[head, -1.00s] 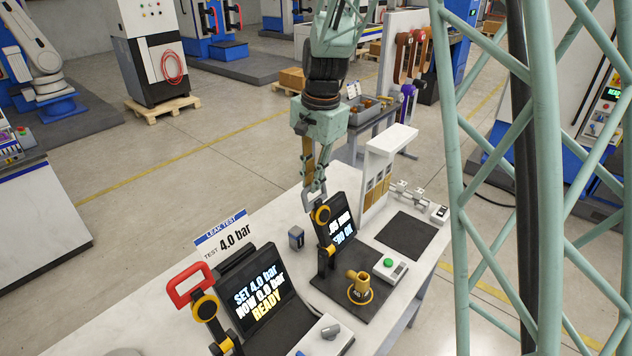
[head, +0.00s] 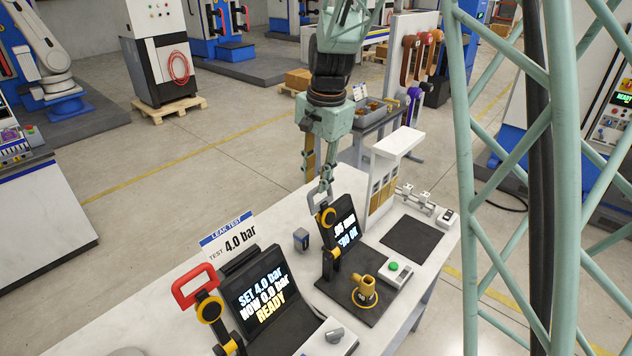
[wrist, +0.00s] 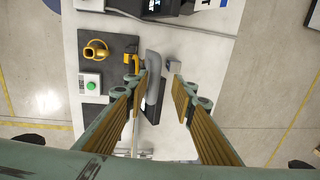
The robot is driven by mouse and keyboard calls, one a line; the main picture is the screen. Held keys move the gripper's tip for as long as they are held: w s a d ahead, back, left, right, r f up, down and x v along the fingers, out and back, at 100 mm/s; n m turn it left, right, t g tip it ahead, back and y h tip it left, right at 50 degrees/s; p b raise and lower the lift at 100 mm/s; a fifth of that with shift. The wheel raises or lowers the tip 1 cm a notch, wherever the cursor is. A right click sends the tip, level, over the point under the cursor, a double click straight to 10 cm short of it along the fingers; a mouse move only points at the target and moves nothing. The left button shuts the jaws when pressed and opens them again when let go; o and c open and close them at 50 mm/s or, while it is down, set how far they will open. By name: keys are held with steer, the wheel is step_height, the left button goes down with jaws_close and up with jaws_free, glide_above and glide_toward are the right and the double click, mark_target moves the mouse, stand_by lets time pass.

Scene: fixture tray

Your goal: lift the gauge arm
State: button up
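The gauge arm stands on the dark gauge fixture in the middle of the bench. It has a grey loop handle (head: 314,201), a yellow round joint (head: 327,217) and a dark link beside the small display. My gripper (head: 322,183) is at the handle from above. In the wrist view my gripper (wrist: 157,82) is open, its two fingers well apart. The grey handle (wrist: 153,64) shows between them, close to the left finger. I cannot tell whether they touch. A brass fitting (head: 365,287) stands on the fixture plate; it also shows in the wrist view (wrist: 96,50).
A leak test station (head: 260,290) with a red handle (head: 190,284) stands at front left. A green-button box (head: 394,268) sits right of the fitting. A white rack (head: 398,143) stands behind the gauge display.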

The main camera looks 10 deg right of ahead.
step_height(320, 180, up, 11)
steer(key=s, duration=0.1)
steer(key=shift+d+f, duration=0.15)
steer(key=shift+d, duration=0.15)
steer(key=shift+s, duration=0.1)
stand_by(0.5)
steer(key=s+d+r+n+t+b, duration=0.2)
steer(key=s+n+b, duration=0.5)
steer(key=s, duration=1.6)
steer(key=s+d+f+n+b, duration=0.1)
steer(key=s+f+b, duration=0.3)
steer(key=s, duration=0.6)
steer(key=s+d+f+n+b, duration=0.1)
steer(key=s+f+b, duration=0.3)
steer(key=s, duration=0.7)
steer(key=shift+s+f+n+t+h, duration=0.2)
steer(key=shift+f+n+t+h, duration=0.15)
steer(key=shift+n, duration=0.55)
